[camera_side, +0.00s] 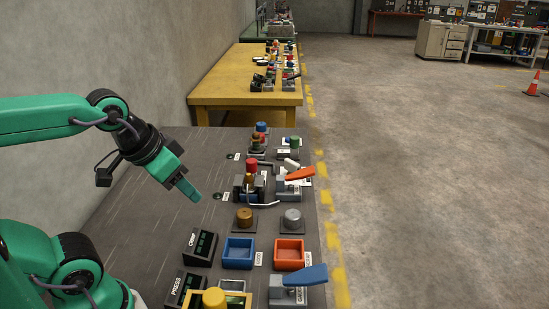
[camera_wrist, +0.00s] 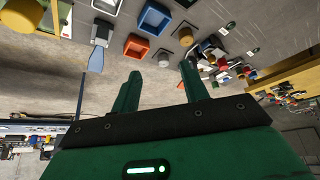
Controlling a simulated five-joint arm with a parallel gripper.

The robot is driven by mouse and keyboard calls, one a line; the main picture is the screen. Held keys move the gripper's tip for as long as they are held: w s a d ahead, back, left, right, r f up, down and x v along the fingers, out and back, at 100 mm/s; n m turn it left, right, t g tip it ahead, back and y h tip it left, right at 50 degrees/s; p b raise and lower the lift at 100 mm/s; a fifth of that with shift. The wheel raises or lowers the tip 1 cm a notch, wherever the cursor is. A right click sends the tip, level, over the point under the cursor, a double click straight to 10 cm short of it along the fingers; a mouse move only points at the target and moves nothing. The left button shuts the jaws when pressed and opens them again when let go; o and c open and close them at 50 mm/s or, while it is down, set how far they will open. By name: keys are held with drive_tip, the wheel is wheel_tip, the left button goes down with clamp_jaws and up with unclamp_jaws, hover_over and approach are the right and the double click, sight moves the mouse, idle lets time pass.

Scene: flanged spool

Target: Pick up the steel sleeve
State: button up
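The steel sleeve (camera_side: 292,219) is a short silver-grey cylinder. It stands upright on a dark square pad at the right of the bench, behind the orange tray. In the wrist view the sleeve (camera_wrist: 164,59) shows between my fingertips in the picture, at a distance. My gripper (camera_side: 188,190) is up in the air to the left of the sleeve, well apart from it. In the wrist view my gripper (camera_wrist: 161,70) has its two green fingers spread, with nothing between them.
A brown cylinder (camera_side: 244,217) stands on a pad left of the sleeve. A blue tray (camera_side: 238,252) and an orange tray (camera_side: 289,253) lie in front. Fixtures with an orange lever (camera_side: 300,173) and a blue lever (camera_side: 305,276) stand behind and in front. Black label boxes (camera_side: 201,246) are at left.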

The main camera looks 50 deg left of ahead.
drive_tip(key=o, duration=0.4)
